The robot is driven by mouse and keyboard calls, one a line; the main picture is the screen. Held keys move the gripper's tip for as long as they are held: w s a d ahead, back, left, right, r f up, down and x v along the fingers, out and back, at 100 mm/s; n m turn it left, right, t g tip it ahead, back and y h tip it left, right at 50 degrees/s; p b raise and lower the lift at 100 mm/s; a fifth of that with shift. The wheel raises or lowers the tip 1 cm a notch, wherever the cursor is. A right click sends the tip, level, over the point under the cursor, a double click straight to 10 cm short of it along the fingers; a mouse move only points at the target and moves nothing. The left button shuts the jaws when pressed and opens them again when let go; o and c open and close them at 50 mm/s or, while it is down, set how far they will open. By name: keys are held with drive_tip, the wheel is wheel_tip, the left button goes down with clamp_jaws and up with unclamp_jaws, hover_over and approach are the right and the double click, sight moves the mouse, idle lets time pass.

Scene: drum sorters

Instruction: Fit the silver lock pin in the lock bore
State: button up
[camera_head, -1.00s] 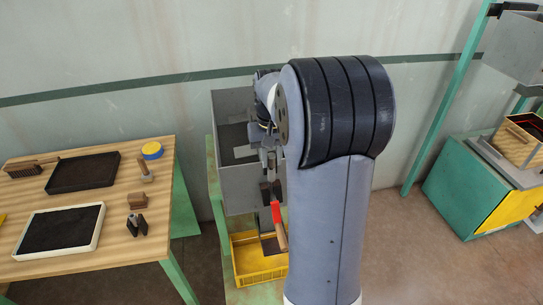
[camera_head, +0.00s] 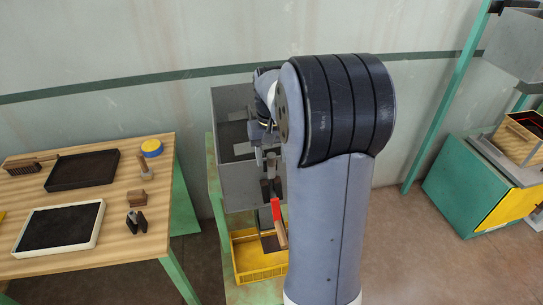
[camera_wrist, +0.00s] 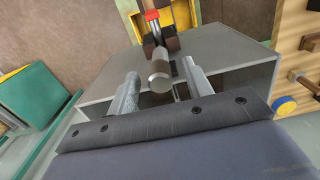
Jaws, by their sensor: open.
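A silver-grey cylinder (camera_wrist: 160,76), which looks like the lock pin, shows between my fingers in the wrist view, its round end towards the camera. My gripper (camera_wrist: 160,70) is open, with one finger on each side of it and gaps visible. In the head view a small silver part (camera_head: 271,160) shows beside my arm, above dark brown blocks (camera_head: 271,188). The grey sorter box (camera_head: 245,185) stands behind my arm; its top face (camera_wrist: 105,75) shows in the wrist view. The lock bore cannot be made out, and my arm covers much of the sorter.
A wooden table (camera_head: 115,250) at left holds a dark tray (camera_head: 83,170), a white-rimmed tray (camera_head: 97,232) and small items. A green cabinet (camera_head: 460,185) stands at right.

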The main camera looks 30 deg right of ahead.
wheel_tip(320, 180, up, 10)
drive_tip(key=shift+r, duration=0.15)
idle(0.5)
wheel_tip(320, 180, down, 11)
drive_tip(key=shift+r, duration=0.2)
drive_tip(key=shift+r+p, duration=0.4)
drive_tip(key=shift+r, duration=0.1)
drive_tip(key=shift+f, duration=0.15)
